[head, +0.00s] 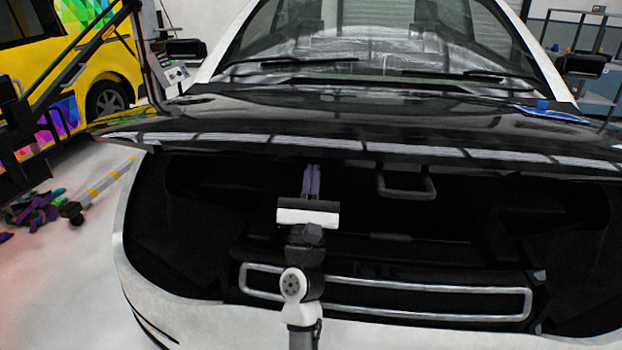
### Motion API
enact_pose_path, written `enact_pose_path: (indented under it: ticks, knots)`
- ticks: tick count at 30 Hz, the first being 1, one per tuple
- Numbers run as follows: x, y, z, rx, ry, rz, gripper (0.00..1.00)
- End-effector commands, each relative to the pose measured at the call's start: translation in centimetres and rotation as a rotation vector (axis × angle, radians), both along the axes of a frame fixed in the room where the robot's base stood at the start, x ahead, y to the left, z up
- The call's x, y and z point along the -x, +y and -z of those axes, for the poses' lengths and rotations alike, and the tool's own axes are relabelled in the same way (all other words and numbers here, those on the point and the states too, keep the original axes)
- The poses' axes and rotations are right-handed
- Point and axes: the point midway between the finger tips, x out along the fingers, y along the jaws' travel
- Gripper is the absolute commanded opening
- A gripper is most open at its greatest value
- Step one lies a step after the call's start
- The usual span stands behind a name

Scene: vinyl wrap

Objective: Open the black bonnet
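The black bonnet (330,115) spans the front of the white car below the windscreen. Its front edge stands raised, with a dark open gap under it. A dark loop handle (405,188) hangs below the bonnet's front edge, right of my gripper. My gripper (312,170) points away from the camera, just below the bonnet's edge. Its two purple fingers are close together with nothing visible between them. Whether the fingertips touch the bonnet's underside cannot be told.
The open front compartment holds a silver rectangular frame (385,291) low in the middle. A yellow vehicle (60,75) stands at the left, near dark equipment arms. Colourful scraps (35,210) lie on the floor. Shelving (590,60) stands at the back right.

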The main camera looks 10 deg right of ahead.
Motion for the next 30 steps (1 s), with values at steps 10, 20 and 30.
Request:
enact_pose_path:
  ticks: [10, 20, 30]
  knots:
    - [0.5, 0.2, -2.8, 0.001, -0.013, 0.000, 0.00]
    - [0.6, 0.2, -2.7, 0.002, -0.013, 0.001, 0.00]
    - [0.3, -1.2, -4.8, 0.000, -0.014, 0.002, 0.00]
